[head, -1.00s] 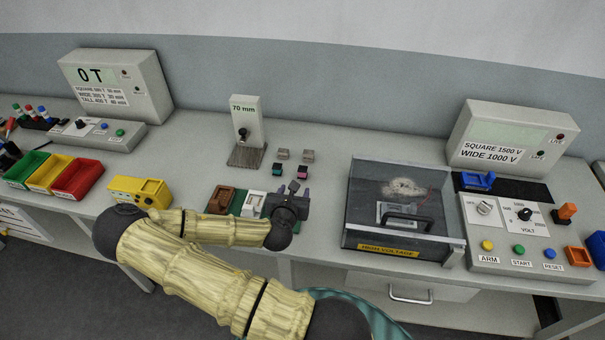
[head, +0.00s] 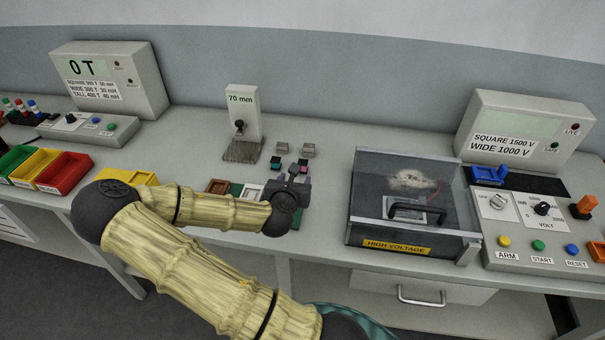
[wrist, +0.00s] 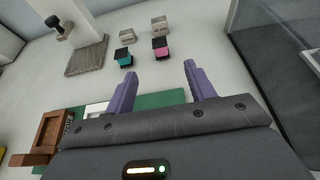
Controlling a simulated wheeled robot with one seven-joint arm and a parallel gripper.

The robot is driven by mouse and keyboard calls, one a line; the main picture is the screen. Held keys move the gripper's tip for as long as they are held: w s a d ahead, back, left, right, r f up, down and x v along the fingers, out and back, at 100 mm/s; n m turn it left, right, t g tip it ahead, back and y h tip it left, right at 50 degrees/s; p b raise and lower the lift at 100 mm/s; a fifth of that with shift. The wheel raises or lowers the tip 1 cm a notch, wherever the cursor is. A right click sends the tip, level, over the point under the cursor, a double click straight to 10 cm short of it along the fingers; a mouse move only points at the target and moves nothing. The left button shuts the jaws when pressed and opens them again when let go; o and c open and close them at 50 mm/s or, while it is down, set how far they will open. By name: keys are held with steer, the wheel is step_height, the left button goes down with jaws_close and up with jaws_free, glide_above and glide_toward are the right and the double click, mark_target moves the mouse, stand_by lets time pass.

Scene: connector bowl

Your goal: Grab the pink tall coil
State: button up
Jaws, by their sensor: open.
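The pink coil (wrist: 161,48) is a small dark block with a pink top, in the wrist view just ahead of my gripper's fingers. In the head view the pink coil (head: 303,162) shows just beyond my gripper (head: 291,176), partly hidden by it. My gripper (wrist: 160,80) is open and empty, its two purple fingers spread apart and pointing toward the coils. The pink coil is a little beyond the fingertips, roughly in line with the gap. A teal-topped coil (wrist: 123,57) sits to its left.
Two grey blocks (wrist: 127,35) (wrist: 158,24) stand behind the coils. A 70 mm gauge stand (head: 243,120) is to the left. The clear high-voltage box (head: 410,200) stands close on the right. A green mat with brown and white trays (wrist: 95,109) lies under the gripper.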

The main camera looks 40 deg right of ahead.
steer(key=shift+d+f+b, duration=0.15)
steer(key=shift+f+b, duration=0.15)
steer(key=shift+b, duration=0.1)
steer(key=p, duration=0.1)
glide_toward(302, 163)
steer(key=x, duration=0.4)
steer(key=shift+d, duration=0.45)
steer(key=shift+w+d+f, duration=0.1)
steer(key=shift+f, duration=0.05)
steer(key=shift+a+f+p+x, duration=0.15)
steer(key=shift+p+x, duration=0.15)
steer(key=shift+x, duration=1.05)
steer(key=shift+a+f+p+x, duration=0.15)
steer(key=shift+p+x, duration=0.1)
steer(key=shift+x, duration=1.05)
steer(key=shift+d, duration=0.1)
steer(key=c, duration=1.1)
steer(key=shift+o, duration=0.2)
steer(key=shift+w, duration=0.1)
